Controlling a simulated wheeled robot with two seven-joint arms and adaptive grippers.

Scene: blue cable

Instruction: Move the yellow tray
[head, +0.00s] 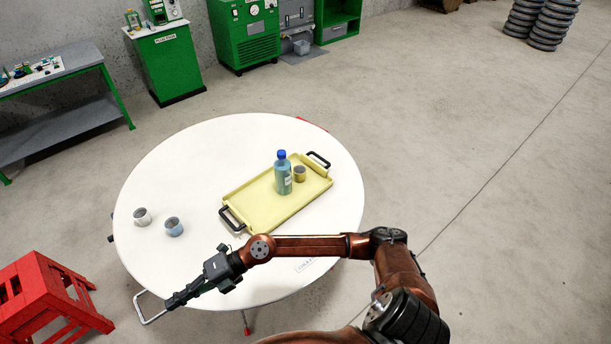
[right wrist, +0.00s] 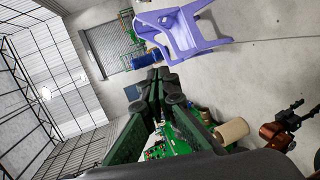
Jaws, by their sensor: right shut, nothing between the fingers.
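The yellow tray (head: 265,208) lies on the round white table (head: 165,165), set at a slant. It has a black handle at each end, one (head: 233,219) at the lower left and one (head: 319,159) at the upper right. A blue-capped bottle (head: 283,175) and a small yellow cup (head: 299,174) stand on it. My right gripper (head: 176,301) is shut and empty over the table's front left edge, apart from the tray; its shut fingers also show in the right wrist view (right wrist: 158,80). My left gripper is not in view.
A white cup (head: 142,217) and a blue-grey cup (head: 174,227) stand on the table's left side. A red stool (head: 45,292) stands at the lower left. A purple chair (right wrist: 185,30) shows in the right wrist view. The floor right of the table is clear.

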